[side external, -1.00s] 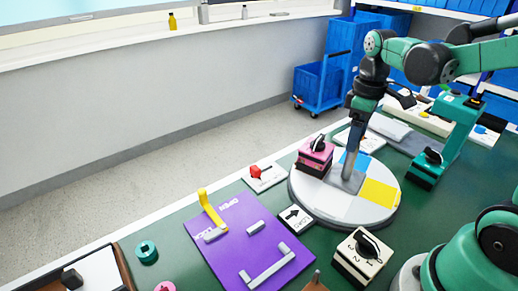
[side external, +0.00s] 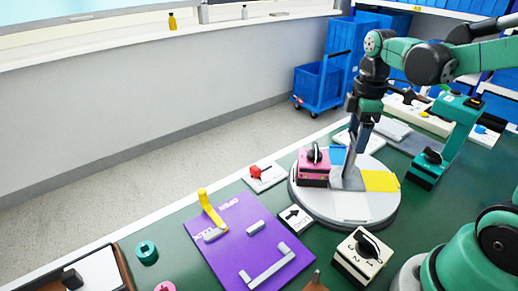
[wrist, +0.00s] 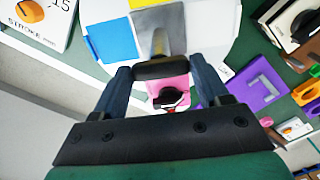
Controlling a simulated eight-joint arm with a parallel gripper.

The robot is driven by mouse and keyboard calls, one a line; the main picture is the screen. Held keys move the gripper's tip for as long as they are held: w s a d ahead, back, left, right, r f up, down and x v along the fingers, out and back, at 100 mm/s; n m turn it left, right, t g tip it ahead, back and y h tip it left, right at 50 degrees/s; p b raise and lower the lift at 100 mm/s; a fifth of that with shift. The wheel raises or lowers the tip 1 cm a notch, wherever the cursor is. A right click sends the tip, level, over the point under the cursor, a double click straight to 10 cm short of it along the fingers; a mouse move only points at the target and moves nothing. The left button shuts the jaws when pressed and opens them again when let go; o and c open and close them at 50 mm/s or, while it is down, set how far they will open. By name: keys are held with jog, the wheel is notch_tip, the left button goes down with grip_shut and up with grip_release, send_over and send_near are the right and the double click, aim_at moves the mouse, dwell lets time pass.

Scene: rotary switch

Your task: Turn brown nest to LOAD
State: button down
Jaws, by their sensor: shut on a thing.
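The round white turntable (side external: 350,211) carries a blue patch (side external: 339,155), a yellow patch (side external: 381,181) and a grey plate with an upright grey post (side external: 350,168). A pink box with a black knob (side external: 313,168) stands at its left side. No brown nest can be made out. My gripper (side external: 361,146) is shut on the grey post, above the turntable. In the wrist view the dark fingers (wrist: 160,72) close around the post's top, with the pink box (wrist: 170,86) just beyond.
A purple board (side external: 240,240) with a yellow lever (side external: 211,211) lies at left. A red switch on a white base (side external: 262,175) and a cream box with a black knob (side external: 361,252) stand close to the turntable. A green stand (side external: 444,145) is at right.

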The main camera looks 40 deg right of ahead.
jog(key=shift+n, duration=4.4)
grip_release()
jog(key=shift+r, duration=2.85)
